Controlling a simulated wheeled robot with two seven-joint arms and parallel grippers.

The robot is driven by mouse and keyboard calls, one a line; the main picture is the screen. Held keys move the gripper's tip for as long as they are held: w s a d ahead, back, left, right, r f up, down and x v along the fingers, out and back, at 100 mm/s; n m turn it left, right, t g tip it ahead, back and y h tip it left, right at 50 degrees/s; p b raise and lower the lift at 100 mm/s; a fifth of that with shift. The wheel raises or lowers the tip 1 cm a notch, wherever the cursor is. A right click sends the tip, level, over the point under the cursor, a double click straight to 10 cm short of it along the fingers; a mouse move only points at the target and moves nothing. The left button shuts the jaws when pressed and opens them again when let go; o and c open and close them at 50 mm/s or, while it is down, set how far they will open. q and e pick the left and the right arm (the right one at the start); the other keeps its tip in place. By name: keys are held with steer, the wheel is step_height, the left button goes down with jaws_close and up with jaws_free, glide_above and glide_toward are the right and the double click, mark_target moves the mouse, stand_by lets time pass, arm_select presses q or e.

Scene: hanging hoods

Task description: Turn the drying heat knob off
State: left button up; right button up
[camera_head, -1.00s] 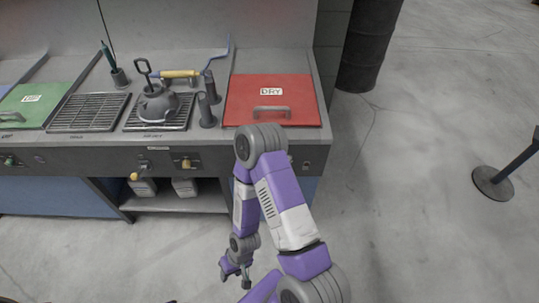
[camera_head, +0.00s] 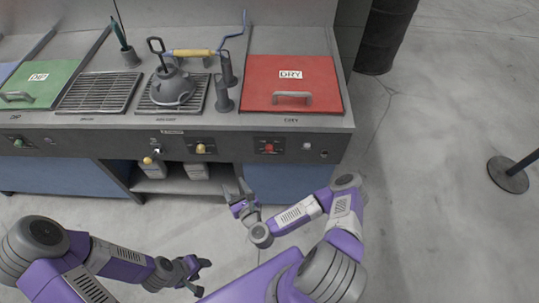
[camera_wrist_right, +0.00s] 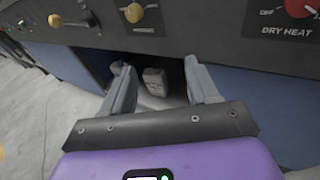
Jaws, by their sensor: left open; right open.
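The drying heat knob is a red knob (camera_head: 269,148) on the dark front panel, below the red DRY lid (camera_head: 315,68). In the right wrist view the red knob (camera_wrist_right: 301,8) is at the top right corner, partly cut off, above the words DRY HEAT. An OFF mark is to its left; I cannot tell its exact setting. My right gripper (camera_head: 238,189) is open and empty, below and left of the knob, apart from it. Its open fingers also show in the right wrist view (camera_wrist_right: 158,72). My left gripper (camera_head: 203,275) is open and empty, low in the head view.
Yellow knobs (camera_head: 201,149) and (camera_head: 148,160) sit further left on the panel. Pale containers (camera_head: 196,170) stand on the shelf below. A stanchion base (camera_head: 508,174) stands at the right; the floor between is clear.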

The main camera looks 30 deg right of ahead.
mark_target(270, 151)
steer(key=s+d+r+m+g+h, duration=0.1)
steer(key=d+r+m+h, duration=0.1)
steer(key=d+m+h, duration=0.95)
steer(key=w+d+m, duration=0.1)
steer(key=w, duration=0.1)
steer(key=w+d+m+y, duration=0.1)
steer(key=d, duration=0.1)
steer(key=w+d+m+b, duration=0.1)
steer(key=w+d, duration=0.1)
steer(key=shift+w+d+r+g, duration=0.15)
steer(key=shift+w+r+g, duration=0.1)
steer(key=shift+w+g, duration=0.05)
steer(key=c, duration=1)
steer(key=shift+c, duration=0.2)
